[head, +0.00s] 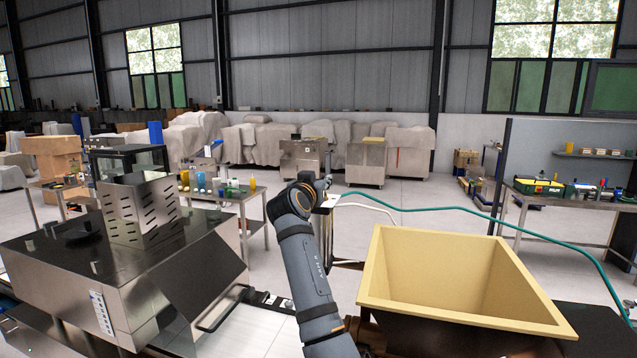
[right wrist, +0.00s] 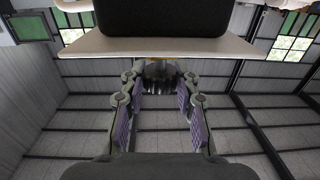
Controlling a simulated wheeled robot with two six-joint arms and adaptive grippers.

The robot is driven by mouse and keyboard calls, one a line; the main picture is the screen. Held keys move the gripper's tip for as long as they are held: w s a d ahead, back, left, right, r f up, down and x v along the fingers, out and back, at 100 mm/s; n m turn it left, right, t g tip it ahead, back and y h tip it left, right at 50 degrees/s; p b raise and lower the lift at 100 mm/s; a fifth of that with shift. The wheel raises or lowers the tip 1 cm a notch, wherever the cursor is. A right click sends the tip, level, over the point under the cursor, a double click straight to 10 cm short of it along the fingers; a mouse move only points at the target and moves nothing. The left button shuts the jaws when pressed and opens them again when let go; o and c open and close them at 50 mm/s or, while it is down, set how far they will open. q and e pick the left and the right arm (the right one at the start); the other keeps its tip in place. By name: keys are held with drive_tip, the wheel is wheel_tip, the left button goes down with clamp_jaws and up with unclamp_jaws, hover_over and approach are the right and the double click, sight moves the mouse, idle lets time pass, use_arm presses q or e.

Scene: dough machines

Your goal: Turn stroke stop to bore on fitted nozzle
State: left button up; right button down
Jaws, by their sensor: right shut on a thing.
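My right arm rises through the middle of the head view, and its gripper (head: 323,186) is small and partly hidden behind the wrist. In the right wrist view the gripper (right wrist: 160,84) has its two purple-padded fingers on either side of a dark grey ribbed knob (right wrist: 161,71) and is shut on it. The knob looks like the stroke stop, seen under the edge of a pale panel (right wrist: 200,46) with a black block above it. The nozzle, its bore and any scale cannot be made out. My left gripper is not in view.
A cream hopper (head: 385,278) stands close at the right. A steel machine with a slotted box (head: 140,210) fills the left. A green hose (head: 450,208) runs from near my gripper to the right. A workbench (head: 560,200) with boxes stands at the far right.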

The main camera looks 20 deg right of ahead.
drive_tip(key=c, duration=1.4)
unclamp_jaws()
drive_tip(key=o, duration=0.4)
drive_tip(key=shift+w+d+f, duration=0.15)
drive_tip(key=shift+w+f, duration=0.05)
drive_tip(key=shift+w, duration=0.05)
drive_tip(key=shift+o, duration=0.2)
drive_tip(key=shift+s+r, duration=0.1)
drive_tip(key=shift+r, duration=0.25)
wheel_tip(320, 180, up, 9)
drive_tip(key=shift+r, duration=0.2)
